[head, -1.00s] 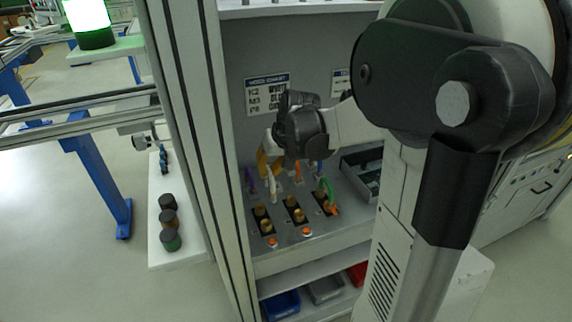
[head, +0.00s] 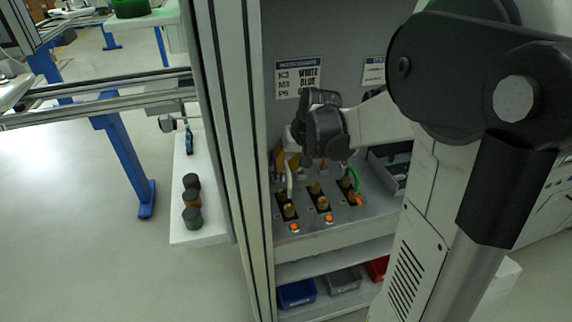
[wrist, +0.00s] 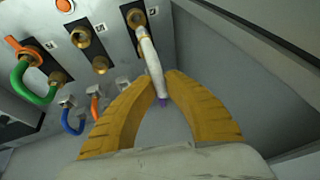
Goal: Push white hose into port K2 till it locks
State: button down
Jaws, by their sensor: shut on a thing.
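My gripper (wrist: 166,80) has its yellow fingers closed around the white hose (wrist: 152,60). In the wrist view the hose's far end meets a brass port (wrist: 135,16) in a black plate; whether it is seated inside cannot be told. The port's label is too small to read. In the head view the white hose (head: 290,180) hangs nearly upright below my gripper (head: 286,160), its lower end at the left column of brass ports (head: 290,211). The wall sign (head: 298,77) lists what looks like K2 with WHITE.
A green hose (wrist: 32,92) with an orange collar loops from another port. Blue (wrist: 72,122) and orange (wrist: 94,106) hoses stand nearby. Orange buttons (head: 294,227) line the panel front. A cabinet post (head: 240,150) stands close on the left. Bins (head: 296,294) sit below.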

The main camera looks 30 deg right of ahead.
notch_tip(320, 180, down, 6)
jog(key=b, duration=0.4)
jog(key=shift+f+b, duration=0.15)
jog(key=shift+b, duration=0.2)
jog(key=shift+f+b, duration=0.35)
jog(key=shift+f, duration=0.15)
dwell(1.0)
jog(key=c, duration=1.4)
grip_release()
jog(key=shift+c, duration=0.2)
jog(key=shift+r, duration=0.1)
